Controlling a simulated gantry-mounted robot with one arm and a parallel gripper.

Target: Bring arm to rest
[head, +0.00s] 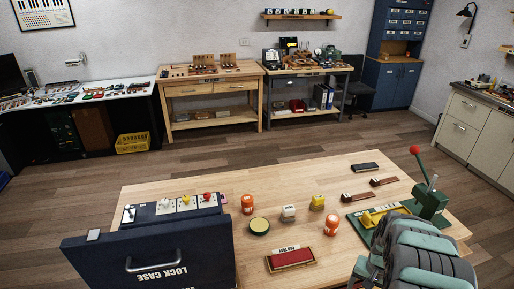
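Grey and teal links of my arm fill the lower right corner in the head view, above the near right part of the wooden workbench (215,189). I cannot make out my gripper's fingertips, so its opening and any hold are hidden. Just behind the arm stands a green lever press (430,203) with a red knob and a yellow piece at its base. The arm overlaps part of this press in the picture, and I cannot tell whether they touch.
A dark lock case (190,235) stands front left. Orange jars (248,204), (331,225), a round tin (259,226), a white block (288,212), a yellow block (318,201), a red pad tray (291,259) and brown parts (358,196) occupy the bench.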

